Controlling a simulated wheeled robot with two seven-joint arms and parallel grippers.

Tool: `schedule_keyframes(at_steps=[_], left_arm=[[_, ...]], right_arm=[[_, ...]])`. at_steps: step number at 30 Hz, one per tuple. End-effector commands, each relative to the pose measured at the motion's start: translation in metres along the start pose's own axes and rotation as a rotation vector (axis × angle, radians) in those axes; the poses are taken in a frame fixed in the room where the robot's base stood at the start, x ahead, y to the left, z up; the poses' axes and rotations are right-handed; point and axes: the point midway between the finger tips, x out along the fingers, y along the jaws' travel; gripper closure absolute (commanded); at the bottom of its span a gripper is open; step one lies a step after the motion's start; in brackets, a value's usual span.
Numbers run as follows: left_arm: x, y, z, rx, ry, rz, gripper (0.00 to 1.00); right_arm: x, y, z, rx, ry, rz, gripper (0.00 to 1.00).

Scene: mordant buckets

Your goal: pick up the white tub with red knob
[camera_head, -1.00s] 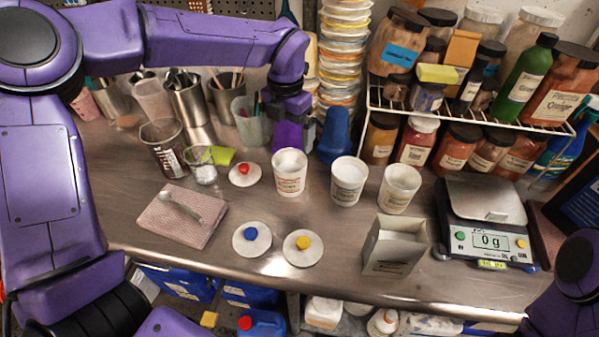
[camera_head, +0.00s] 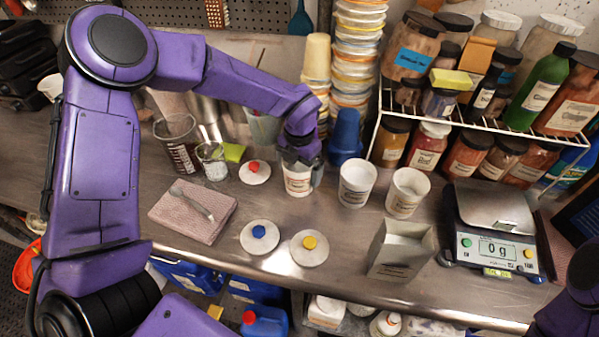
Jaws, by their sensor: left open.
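Three white tubs stand in a row on the steel bench: a left one (camera_head: 297,184), a middle one (camera_head: 356,184) and a right one (camera_head: 407,192). The red knob is on a white disc lid (camera_head: 255,172) lying flat, just left of the left tub and apart from it. No tub has a red knob on it. My left gripper (camera_head: 301,171) points down over the left tub, open, with its fingers at the tub's rim and hiding its top. I cannot tell whether the fingers touch it. Only a purple part of my right arm shows at the bottom right.
Lids with a blue knob (camera_head: 259,237) and a yellow knob (camera_head: 309,248) lie in front. A grey open box (camera_head: 400,250) and a scale (camera_head: 492,235) stand right. A folded pink cloth (camera_head: 192,210) lies left.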

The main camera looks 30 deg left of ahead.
Motion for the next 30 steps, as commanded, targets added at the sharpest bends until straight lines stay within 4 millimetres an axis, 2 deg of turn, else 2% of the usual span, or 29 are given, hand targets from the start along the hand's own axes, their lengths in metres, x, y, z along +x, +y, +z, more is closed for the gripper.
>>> schedule_keyframes(at_steps=[2,5,6,7,14,19,23,30], left_arm=[[0.0,0.0,0.0,0.0,0.0,0.0,0.0],[0.0,0.0,0.0,0.0,0.0,0.0,0.29],[0.0,0.0,0.0,0.0,0.0,0.0,0.42],[0.0,0.0,0.0,0.0,0.0,0.0,0.44],[-0.001,0.0,0.001,0.0,-0.001,0.0,0.44],[-0.013,0.0,0.001,0.0,-0.004,-0.001,0.44],[-0.036,-0.004,-0.002,0.0,-0.005,-0.002,0.44],[-0.092,-0.049,-0.039,0.005,-0.005,-0.001,0.44]], right_arm=[[0.001,0.0,0.0,0.0,0.0,0.0,0.57],[0.001,0.0,0.0,0.0,0.0,0.0,0.57],[0.001,0.0,0.0,0.0,0.0,0.0,0.57],[0.001,0.0,0.0,0.0,0.0,0.0,0.57],[0.001,0.0,0.0,0.0,0.0,0.0,0.57],[0.003,0.0,0.002,0.0,0.0,0.0,0.57],[0.01,-0.001,0.004,0.0,0.0,0.0,0.57],[0.034,-0.003,0.014,0.0,0.0,0.0,0.57]])
